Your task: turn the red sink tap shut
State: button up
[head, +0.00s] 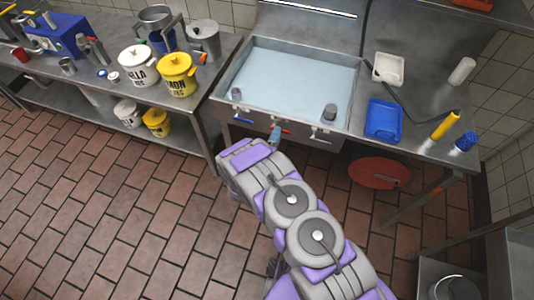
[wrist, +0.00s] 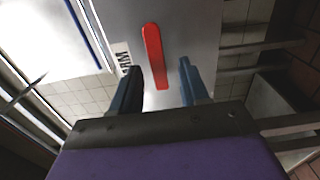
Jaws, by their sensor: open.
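The red tap handle (wrist: 153,55) is a long red lever in the wrist view, pointing up and slightly left in the picture. Its lower end lies between the two blue-grey fingers of my gripper (wrist: 160,68), with space on both sides. The fingers are apart and hold nothing. In the head view my gripper (head: 276,134) is at the front face of the sink (head: 222,90), by the red handle (head: 286,131), which is partly hidden by it. I cannot tell from these frames whether the fingers are level in depth with the lever.
A blue tap handle (head: 243,121) is left of the red one and a pale tap handle (head: 317,138) is right of it. Floor is clear at left.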

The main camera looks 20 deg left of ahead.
jog(key=s+a+p, duration=0.1)
jog(key=s+p, duration=0.1)
jog(key=s, duration=1.4)
jog(key=shift+s+p, duration=0.15)
jog(key=shift+p, duration=0.15)
jog(key=shift+a+f, duration=0.1)
